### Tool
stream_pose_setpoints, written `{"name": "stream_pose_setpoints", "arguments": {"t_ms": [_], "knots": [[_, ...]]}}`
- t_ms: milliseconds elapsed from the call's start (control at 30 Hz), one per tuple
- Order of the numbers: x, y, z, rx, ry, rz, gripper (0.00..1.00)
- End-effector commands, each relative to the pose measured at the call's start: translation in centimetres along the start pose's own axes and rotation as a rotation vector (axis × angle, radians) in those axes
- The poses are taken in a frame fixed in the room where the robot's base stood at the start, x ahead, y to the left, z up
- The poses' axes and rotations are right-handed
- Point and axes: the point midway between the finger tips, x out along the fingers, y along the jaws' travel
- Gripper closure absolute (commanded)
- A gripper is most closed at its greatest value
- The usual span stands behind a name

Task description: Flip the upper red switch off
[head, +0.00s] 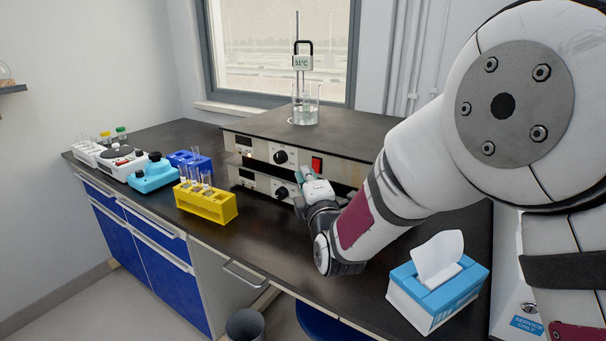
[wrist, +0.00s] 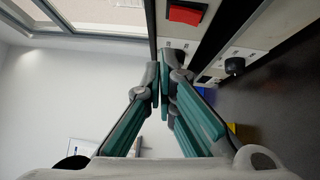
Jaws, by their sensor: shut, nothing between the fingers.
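The upper red switch (head: 317,164) is on the front panel of the upper of two stacked hot plate units (head: 258,151), right of its black knob. It also shows at the top of the wrist view (wrist: 185,12), whose picture is turned on its side. I cannot tell which way the switch is tipped. My gripper (head: 303,175) is shut and empty, just in front of the panels, a little below and left of the switch in the head view. In the wrist view its teal fingertips (wrist: 165,68) are apart from the switch. A lower switch is hidden in the head view.
A glass beaker (head: 305,110) with a thermometer stands on the upper unit. A yellow tube rack (head: 206,205) is to the left and a blue tissue box (head: 437,282) is front right. The lower unit's knob (wrist: 234,66) is near the gripper. The counter's front middle is clear.

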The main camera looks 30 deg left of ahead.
Motion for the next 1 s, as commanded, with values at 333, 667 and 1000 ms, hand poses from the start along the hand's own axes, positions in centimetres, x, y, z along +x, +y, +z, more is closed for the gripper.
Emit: {"name": "stream_pose_setpoints", "arguments": {"t_ms": [333,667,1000], "knots": [[-4.9,0.9,-0.1,0.000,0.002,0.000,1.00],[-7.7,1.3,0.1,0.000,0.000,0.000,1.00],[-7.8,1.4,0.0,0.001,0.001,0.000,1.00]]}}
